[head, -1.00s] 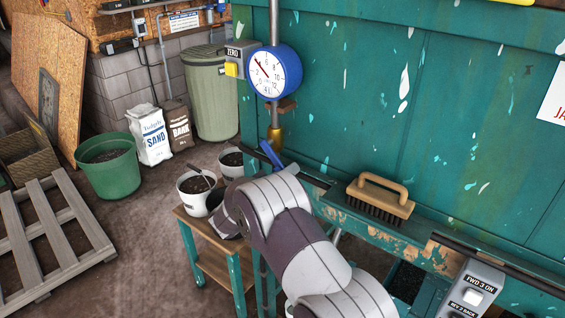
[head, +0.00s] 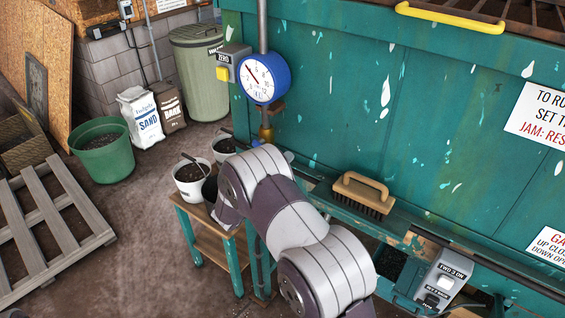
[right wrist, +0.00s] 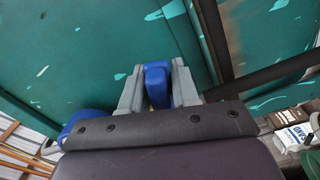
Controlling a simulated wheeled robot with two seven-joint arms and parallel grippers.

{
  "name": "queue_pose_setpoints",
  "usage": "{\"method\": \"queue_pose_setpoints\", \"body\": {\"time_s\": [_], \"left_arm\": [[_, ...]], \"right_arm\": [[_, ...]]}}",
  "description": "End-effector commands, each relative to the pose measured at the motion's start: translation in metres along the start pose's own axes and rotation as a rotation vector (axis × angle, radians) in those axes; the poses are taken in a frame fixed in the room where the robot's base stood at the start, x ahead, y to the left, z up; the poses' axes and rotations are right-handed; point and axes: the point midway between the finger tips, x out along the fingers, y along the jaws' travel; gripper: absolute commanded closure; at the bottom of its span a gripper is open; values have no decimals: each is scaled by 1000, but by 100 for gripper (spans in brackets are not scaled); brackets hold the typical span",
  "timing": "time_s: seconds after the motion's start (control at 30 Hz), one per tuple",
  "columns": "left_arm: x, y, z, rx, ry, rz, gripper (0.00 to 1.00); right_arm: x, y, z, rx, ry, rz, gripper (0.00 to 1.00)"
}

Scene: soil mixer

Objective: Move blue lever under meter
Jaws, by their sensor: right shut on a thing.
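The round meter (head: 263,78) with a blue rim and white dial hangs on a vertical pipe on the green machine in the head view. A brass fitting (head: 266,133) sits on the pipe below it. Only a small bit of the blue lever (head: 289,156) shows beside my right arm, which covers the rest. In the right wrist view the blue lever (right wrist: 157,78) is between the two grey fingers of my right gripper (right wrist: 158,88), which is shut on it. In the head view the fingers are hidden behind my arm. My left gripper is out of view.
A brush (head: 362,193) lies on the machine's ledge, right of my arm. White pots of soil (head: 192,180) stand on a small cart (head: 213,242). A switch box (head: 441,280) is at lower right. A yellow handle (head: 450,17) is at the top.

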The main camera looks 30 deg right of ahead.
Motion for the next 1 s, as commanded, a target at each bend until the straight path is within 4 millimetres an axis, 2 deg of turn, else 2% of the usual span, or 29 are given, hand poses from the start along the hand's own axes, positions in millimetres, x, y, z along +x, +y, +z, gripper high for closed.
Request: {"method": "queue_pose_setpoints", "body": {"time_s": [0.23,0.27,0.3,0.57,0.67,1.0], "left_arm": [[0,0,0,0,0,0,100],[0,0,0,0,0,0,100],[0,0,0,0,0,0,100],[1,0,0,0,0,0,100],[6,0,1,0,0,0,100],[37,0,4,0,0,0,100]], "right_arm": [[0,0,0,0,1,0,100],[0,0,0,0,1,0,64],[0,0,0,0,1,0,57],[-1,0,0,1,1,0,57],[-10,-2,0,2,2,-1,57],[-97,-5,0,2,5,-2,57]]}}
